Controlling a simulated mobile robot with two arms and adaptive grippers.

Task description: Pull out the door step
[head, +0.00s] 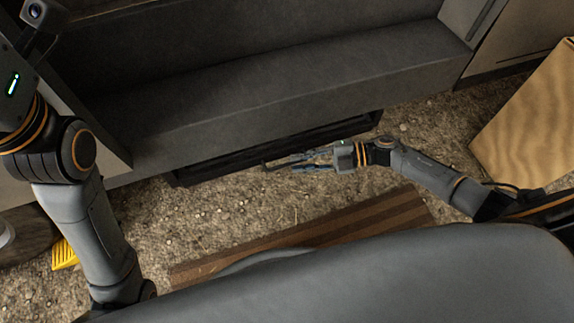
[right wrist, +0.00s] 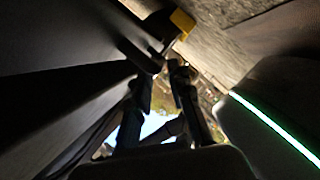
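The door step (head: 225,160) is a dark, flat piece under the grey van sill, low over the gravel. A thin dark handle bar (head: 266,165) shows at its front edge. My right gripper (head: 287,163) is at this bar, coming from the right, with its two fingers apart. In the right wrist view, the fingertips (right wrist: 162,75) stand apart with a dark bar end (right wrist: 146,60) at or just beyond them. I cannot tell whether they touch it. My left arm stands at the left; its gripper is outside the picture.
A striped brown mat (head: 340,228) lies on the gravel in front of the step. A light wooden box (head: 530,120) stands at the right. A yellow object (head: 64,254) lies at the lower left. Gravel between step and mat is clear.

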